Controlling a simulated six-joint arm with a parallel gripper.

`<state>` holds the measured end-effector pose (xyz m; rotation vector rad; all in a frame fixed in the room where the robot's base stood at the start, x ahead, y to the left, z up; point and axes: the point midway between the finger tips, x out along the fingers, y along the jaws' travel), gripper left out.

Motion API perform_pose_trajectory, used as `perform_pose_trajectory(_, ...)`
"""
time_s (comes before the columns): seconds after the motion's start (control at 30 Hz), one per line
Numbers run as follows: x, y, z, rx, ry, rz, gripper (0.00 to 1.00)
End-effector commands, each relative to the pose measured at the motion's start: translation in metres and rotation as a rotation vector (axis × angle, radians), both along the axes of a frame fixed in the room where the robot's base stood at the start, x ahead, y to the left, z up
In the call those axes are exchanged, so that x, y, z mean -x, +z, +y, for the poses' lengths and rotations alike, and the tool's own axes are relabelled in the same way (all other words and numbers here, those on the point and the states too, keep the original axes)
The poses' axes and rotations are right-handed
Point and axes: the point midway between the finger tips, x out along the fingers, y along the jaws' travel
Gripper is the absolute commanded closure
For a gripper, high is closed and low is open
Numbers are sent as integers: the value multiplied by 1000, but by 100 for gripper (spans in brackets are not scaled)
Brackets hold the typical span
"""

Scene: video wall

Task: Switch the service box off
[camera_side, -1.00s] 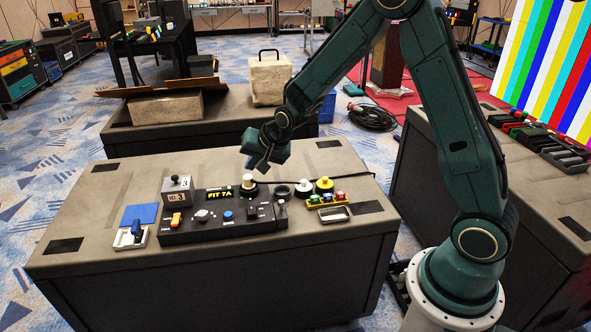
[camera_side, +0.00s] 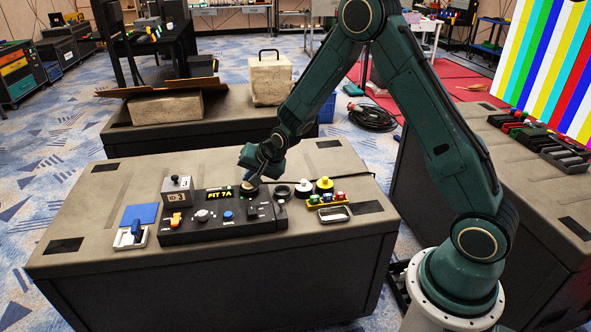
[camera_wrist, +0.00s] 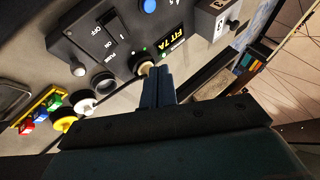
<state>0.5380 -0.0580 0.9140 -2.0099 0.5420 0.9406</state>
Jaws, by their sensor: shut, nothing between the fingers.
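The service box (camera_side: 190,236) is a low dark console on the bench, with a yellow "FIT 7A" display (camera_side: 219,195), an orange switch (camera_side: 176,219), a pale knob and a blue button. The wrist view shows a dark rocker switch (camera_wrist: 112,27) between OFF and ON labels. A cream-topped round button (camera_wrist: 146,68) is at the box's back edge. My gripper (camera_side: 251,178) is shut and empty, its tips pointing down at this button. In the wrist view my fingertips (camera_wrist: 157,73) are right at the cream top and partly cover it. I cannot tell whether they touch it.
A grey block with a black ball-topped stick (camera_side: 178,188) stands at the back left of the box. White and yellow round pieces (camera_side: 324,185) and a yellow rack (camera_side: 328,199) stand right. The bench front is clear.

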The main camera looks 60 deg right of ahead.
Motion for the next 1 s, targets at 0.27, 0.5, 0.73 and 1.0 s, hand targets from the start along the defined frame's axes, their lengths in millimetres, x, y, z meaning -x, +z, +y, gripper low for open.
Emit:
perform_pose_trajectory(0.27,2,-16,2,0,1,3,100)
perform_pose_trajectory(0.5,5,-39,5,0,1,4,100)
perform_pose_trajectory(0.73,8,-63,7,0,1,4,100)
perform_pose_trajectory(1.0,9,-81,9,0,1,2,100)
